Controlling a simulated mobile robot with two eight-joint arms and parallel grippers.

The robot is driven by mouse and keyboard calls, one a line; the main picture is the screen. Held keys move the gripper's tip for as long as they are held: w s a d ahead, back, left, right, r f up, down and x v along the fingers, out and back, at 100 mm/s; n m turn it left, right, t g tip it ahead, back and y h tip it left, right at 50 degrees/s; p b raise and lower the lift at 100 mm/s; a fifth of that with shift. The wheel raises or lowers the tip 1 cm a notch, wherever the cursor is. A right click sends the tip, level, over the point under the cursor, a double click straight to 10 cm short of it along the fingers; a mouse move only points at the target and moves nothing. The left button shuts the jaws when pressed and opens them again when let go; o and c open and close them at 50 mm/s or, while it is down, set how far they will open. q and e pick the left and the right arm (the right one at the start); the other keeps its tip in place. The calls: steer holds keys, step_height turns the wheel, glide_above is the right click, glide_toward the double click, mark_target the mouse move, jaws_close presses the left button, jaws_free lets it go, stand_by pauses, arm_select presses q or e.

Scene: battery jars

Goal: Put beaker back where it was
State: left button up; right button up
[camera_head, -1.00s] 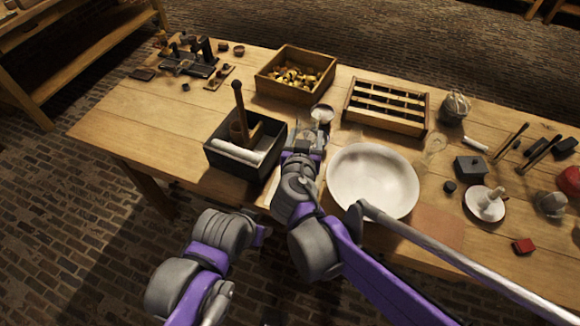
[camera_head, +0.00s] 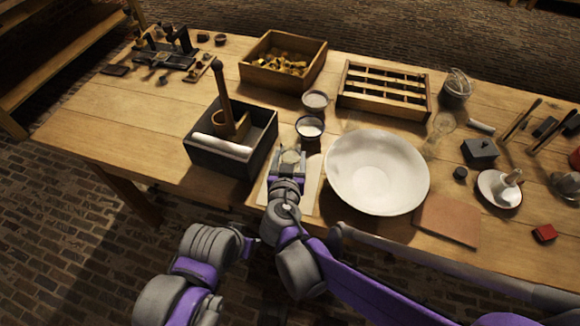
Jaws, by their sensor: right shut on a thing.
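My right gripper (camera_head: 290,162) is shut on a small clear glass vessel, seemingly the beaker (camera_head: 291,154), above or at the far part of a pale mat (camera_head: 303,198). The jaws partly hide the glass, and I cannot tell whether it touches the mat. A dark-rimmed jar with white contents (camera_head: 310,127) stands just beyond the gripper, and a similar jar (camera_head: 315,100) stands behind it.
A black box (camera_head: 222,165) with a pestle-like handle stands left of the gripper. A wide white bowl (camera_head: 376,172) is close on the right. A wooden crate (camera_head: 262,73) and slotted rack (camera_head: 384,108) stand behind. Clear glassware (camera_head: 443,123) is beyond the bowl.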

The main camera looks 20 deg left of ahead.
steer(key=shift+f+b, duration=0.45)
steer(key=shift+f, duration=1.3)
steer(key=o, duration=1.5)
steer(key=shift+f, duration=0.1)
steer(key=shift+r, duration=0.2)
steer(key=p+v, duration=0.1)
steer(key=v, duration=1.1)
steer(key=shift+p, duration=0.35)
steer(key=shift+f, duration=0.1)
